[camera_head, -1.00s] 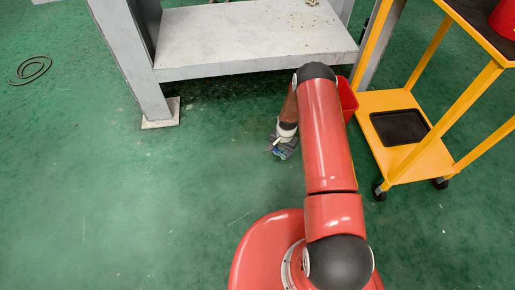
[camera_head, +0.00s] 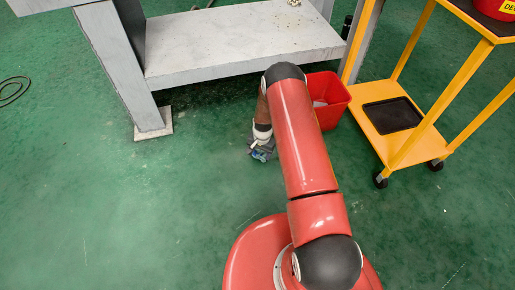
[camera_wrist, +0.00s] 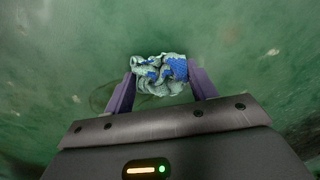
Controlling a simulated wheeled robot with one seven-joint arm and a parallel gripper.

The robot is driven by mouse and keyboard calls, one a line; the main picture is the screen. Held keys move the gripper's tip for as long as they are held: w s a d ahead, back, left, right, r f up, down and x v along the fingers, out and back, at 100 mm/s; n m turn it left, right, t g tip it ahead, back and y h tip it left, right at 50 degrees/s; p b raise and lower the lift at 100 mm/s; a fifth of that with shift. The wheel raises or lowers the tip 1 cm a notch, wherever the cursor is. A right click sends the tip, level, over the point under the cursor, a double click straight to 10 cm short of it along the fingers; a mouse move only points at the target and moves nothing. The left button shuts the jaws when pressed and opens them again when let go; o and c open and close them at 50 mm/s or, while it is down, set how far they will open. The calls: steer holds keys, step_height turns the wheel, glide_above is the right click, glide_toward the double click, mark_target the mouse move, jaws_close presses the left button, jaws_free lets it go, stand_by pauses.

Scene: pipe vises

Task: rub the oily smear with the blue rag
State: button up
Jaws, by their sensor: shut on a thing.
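The blue rag (camera_wrist: 160,73) is a crumpled pale teal cloth with bright blue patches, between the purple fingers of my gripper (camera_wrist: 161,88) in the wrist view. My gripper is shut on it, with green floor close behind. A dark brownish, thin-edged patch (camera_wrist: 98,97), perhaps the oily smear, shows on the floor just left of the rag, partly hidden by the left finger. In the head view my gripper (camera_head: 261,150) points down low over the floor, left of my forearm. I cannot tell whether the rag touches the floor.
A red bin (camera_head: 329,100) stands right of my arm, beside a yellow cart (camera_head: 429,130) with a black tray (camera_head: 392,115). A grey bench (camera_head: 240,52) with a thick leg (camera_head: 118,70) stands behind. A dark coil (camera_head: 12,90) lies far left. The left floor is open.

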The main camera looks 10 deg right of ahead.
steer(key=shift+d+r+p, duration=0.15)
steer(key=shift+r+p, duration=1.15)
steer(key=shift+r, duration=2.65)
